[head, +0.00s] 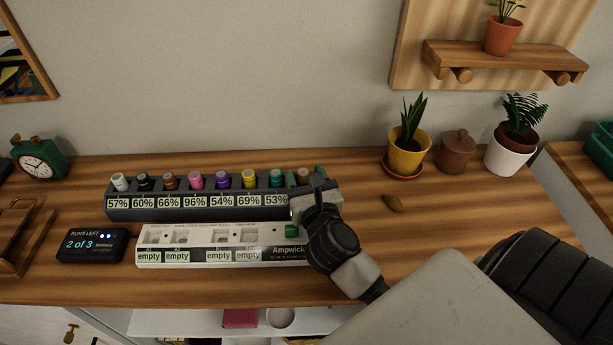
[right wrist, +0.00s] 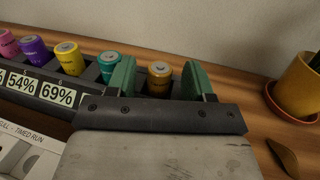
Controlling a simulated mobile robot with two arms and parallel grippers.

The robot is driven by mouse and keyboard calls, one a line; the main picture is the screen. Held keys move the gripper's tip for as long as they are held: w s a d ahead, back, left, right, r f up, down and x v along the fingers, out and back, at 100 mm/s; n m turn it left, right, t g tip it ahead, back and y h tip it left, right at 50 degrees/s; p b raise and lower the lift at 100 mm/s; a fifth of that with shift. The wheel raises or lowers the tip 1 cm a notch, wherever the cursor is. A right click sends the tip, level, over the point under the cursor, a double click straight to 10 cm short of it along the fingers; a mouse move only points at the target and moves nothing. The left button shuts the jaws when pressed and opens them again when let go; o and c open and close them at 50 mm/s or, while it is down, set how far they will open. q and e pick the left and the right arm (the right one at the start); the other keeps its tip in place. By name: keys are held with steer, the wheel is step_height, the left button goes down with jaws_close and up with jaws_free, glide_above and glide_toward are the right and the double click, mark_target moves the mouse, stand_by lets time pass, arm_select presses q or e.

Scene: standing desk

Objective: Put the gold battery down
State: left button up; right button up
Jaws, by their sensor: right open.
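The gold battery (right wrist: 159,76) stands upright at the right end of the dark battery rack (head: 150,211). In the head view the gold battery (head: 303,174) is partly hidden by my right gripper (head: 306,180). In the right wrist view the two green fingers of my right gripper (right wrist: 160,82) are open, one on each side of the battery with gaps visible. The battery's lower part is hidden behind the gripper body. My left gripper is not in view.
Several coloured batteries stand in the rack, with percent labels below. A white Ampwick charger (head: 200,259) with "empty" labels lies in front. A display reading "2 of 3" (head: 92,245) is at left. A yellow plant pot (head: 408,155) and a small brown object (head: 393,204) are at right.

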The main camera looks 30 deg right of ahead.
steer(key=shift+r, duration=0.3)
steer(key=b+v, duration=0.2)
steer(key=v, duration=0.9)
steer(key=shift+s+a+f, duration=0.1)
steer(key=shift+s+f, duration=0.05)
steer(key=shift+s, duration=0.3)
